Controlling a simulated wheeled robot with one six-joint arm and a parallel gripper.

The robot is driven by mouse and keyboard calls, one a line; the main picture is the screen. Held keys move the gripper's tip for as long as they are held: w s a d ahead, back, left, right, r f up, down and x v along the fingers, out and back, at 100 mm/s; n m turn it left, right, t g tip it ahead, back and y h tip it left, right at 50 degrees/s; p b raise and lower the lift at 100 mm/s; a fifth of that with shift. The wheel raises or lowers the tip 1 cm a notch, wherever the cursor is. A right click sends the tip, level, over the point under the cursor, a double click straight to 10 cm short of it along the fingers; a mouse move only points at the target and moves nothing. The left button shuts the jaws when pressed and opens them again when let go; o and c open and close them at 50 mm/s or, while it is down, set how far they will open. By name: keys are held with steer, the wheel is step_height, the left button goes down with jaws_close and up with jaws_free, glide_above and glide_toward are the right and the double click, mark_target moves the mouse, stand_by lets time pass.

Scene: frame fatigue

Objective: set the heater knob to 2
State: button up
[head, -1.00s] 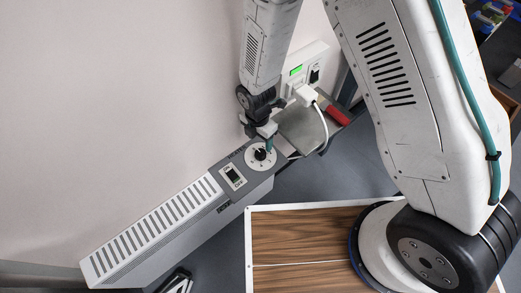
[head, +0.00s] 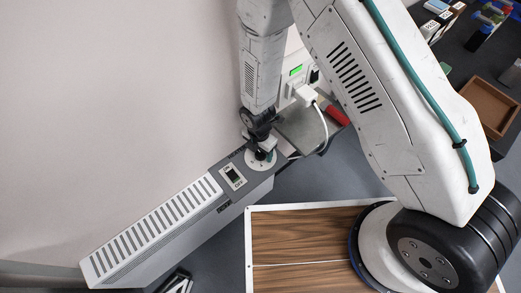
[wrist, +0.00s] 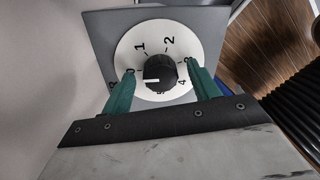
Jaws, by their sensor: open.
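The heater (head: 165,222) is a long grey unit with a slotted white top along the wall. At its right end is a round white dial (head: 258,167), partly hidden by my gripper (head: 262,151). In the wrist view the black knob (wrist: 160,70) sits in the middle of the dial (wrist: 151,35). Its white mark points left, roughly toward the 0. The 1 and 2 show beyond the knob; a finger partly covers the 3. My gripper (wrist: 161,69) is open, its teal fingers on either side of the knob with visible gaps.
A rocker switch (head: 232,176) is beside the dial on the heater. A white plug (head: 306,95) with a cable sits in a wall socket unit with a green display. A red-handled object (head: 337,115) lies behind. A wooden-topped surface (head: 305,235) is in front.

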steer(key=c, duration=1)
steer(key=shift+m, duration=0.4)
steer(key=m, duration=0.4)
steer(key=shift+m, duration=0.3)
steer(key=m, duration=1)
steer(key=shift+d+m+y, duration=0.1)
steer(key=shift+m+y, duration=0.3)
steer(key=m, duration=0.5)
